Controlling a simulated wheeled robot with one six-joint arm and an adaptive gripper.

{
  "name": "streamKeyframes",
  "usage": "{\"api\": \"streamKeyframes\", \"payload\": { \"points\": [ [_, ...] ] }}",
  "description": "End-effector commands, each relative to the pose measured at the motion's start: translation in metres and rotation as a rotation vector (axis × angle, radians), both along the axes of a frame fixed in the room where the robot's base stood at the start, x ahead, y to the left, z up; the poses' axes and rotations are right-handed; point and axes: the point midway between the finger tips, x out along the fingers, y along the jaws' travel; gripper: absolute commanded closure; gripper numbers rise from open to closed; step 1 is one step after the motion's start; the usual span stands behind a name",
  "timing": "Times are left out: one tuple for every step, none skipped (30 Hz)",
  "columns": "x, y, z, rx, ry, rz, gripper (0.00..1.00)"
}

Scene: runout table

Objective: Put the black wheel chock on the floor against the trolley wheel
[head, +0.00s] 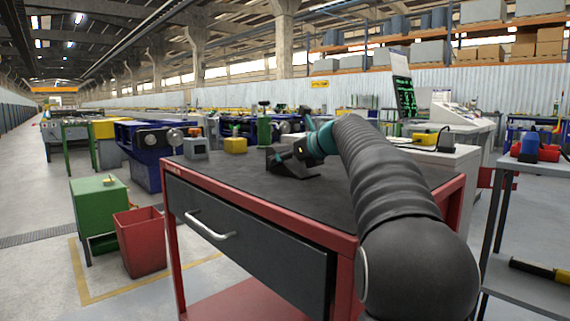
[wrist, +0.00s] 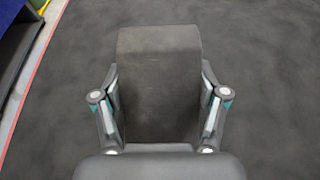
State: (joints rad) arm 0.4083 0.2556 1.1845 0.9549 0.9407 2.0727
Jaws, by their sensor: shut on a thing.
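The black wheel chock (head: 304,183) is at the dark top of the red-framed trolley (head: 225,174), towards its back edge. In the wrist view the chock (wrist: 159,80) is a dark, worn block between the two fingers. My gripper (wrist: 159,105) is shut on it, one finger on each side; in the head view my gripper (head: 288,160) reaches down to it from the right. I cannot tell whether the chock touches the top or is slightly above it. No trolley wheel shows in either view.
A grey boxed device (head: 195,147) and a yellow block (head: 235,145) stand at the top's far left. A red bin (head: 140,242) and a green box (head: 99,205) stand on the floor at left. Floor between bin and trolley is partly clear.

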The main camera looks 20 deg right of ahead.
Motion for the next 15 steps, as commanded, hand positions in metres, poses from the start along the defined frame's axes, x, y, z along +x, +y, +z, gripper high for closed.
{"api": "streamKeyframes", "payload": {
  "points": [
    [-0.0004,0.0002,0.0008,-0.001,-0.003,0.0,0.76],
    [-0.0004,0.0003,0.0014,-0.001,-0.003,0.0,0.76],
    [-0.0003,0.0002,0.0017,-0.001,-0.003,0.0,0.76],
    [-0.0004,0.0002,0.0019,-0.001,-0.003,0.0,0.76],
    [-0.0004,0.0002,0.0019,-0.001,-0.003,0.0,0.76],
    [-0.0004,0.0001,0.0018,-0.001,-0.003,0.0,0.76],
    [-0.0004,-0.0001,0.0014,-0.001,-0.003,0.0,0.76],
    [-0.0004,-0.0001,0.0006,-0.001,-0.003,0.0,0.76],
    [-0.0004,-0.0001,-0.0005,-0.001,-0.003,0.0,0.76],
    [-0.0005,-0.0002,-0.0012,-0.002,-0.002,0.0,0.25],
    [-0.0004,-0.0002,-0.0007,-0.002,-0.002,0.0,0.18],
    [-0.0003,-0.0002,-0.0007,-0.002,-0.002,0.0,0.08],
    [-0.0003,-0.0002,-0.0007,-0.002,-0.002,0.0,0.03],
    [-0.0003,-0.0002,-0.0007,-0.002,-0.002,0.0,0.03],
    [-0.0003,-0.0002,-0.0007,-0.002,-0.002,0.0,0.03]
  ]
}}
